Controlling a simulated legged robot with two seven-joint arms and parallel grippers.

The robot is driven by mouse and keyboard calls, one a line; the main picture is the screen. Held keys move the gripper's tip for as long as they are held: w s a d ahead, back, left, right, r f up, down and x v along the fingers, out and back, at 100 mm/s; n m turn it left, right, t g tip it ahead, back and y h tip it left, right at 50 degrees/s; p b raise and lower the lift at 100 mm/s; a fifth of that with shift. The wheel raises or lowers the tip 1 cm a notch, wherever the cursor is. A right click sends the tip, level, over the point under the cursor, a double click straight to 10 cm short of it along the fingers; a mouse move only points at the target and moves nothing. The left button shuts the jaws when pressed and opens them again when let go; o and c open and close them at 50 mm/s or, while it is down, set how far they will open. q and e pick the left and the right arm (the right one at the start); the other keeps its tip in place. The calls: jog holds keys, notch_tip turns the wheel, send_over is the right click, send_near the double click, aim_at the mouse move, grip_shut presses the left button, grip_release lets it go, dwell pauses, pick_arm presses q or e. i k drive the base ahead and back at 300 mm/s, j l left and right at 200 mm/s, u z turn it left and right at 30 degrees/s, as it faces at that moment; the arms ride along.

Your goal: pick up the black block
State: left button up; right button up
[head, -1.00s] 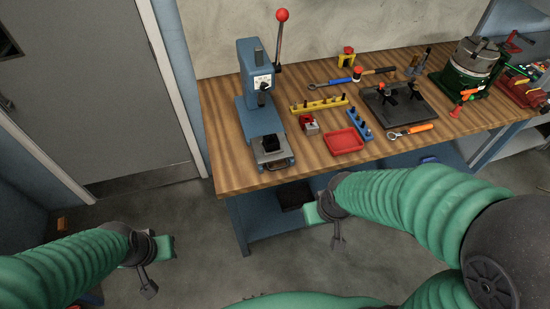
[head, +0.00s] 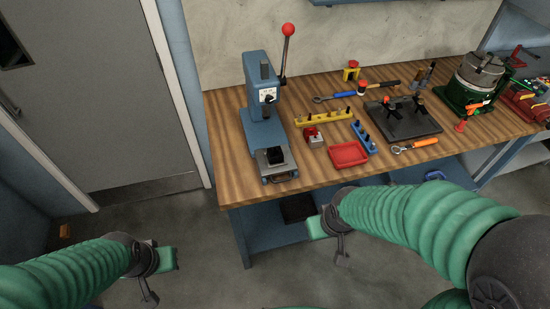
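The black block (head: 275,156) sits on the base plate of the blue arbor press (head: 262,110), near the table's front left edge. My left gripper (head: 160,272) hangs over the floor at the lower left, well away from the block and below the table. My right gripper (head: 330,238) is in front of the table's front edge, below and to the right of the block. Neither gripper touches the block. Their fingers are too small and turned away to tell whether they are open or shut.
The wooden workbench (head: 228,160) carries a red tray (head: 348,155), a red-topped grey box (head: 313,137), a yellow rack (head: 324,117), a blue rack (head: 363,136), a black fixture plate (head: 404,120) and an orange-handled wrench (head: 415,146). The press's red-knobbed lever (head: 288,30) stands up.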

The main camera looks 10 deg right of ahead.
aim_at(273, 159)
jog(key=i+l+u, duration=0.5)
jog(key=l+u, duration=0.25)
jog(key=i+l+u, duration=0.15)
jog(key=l+u, duration=0.2)
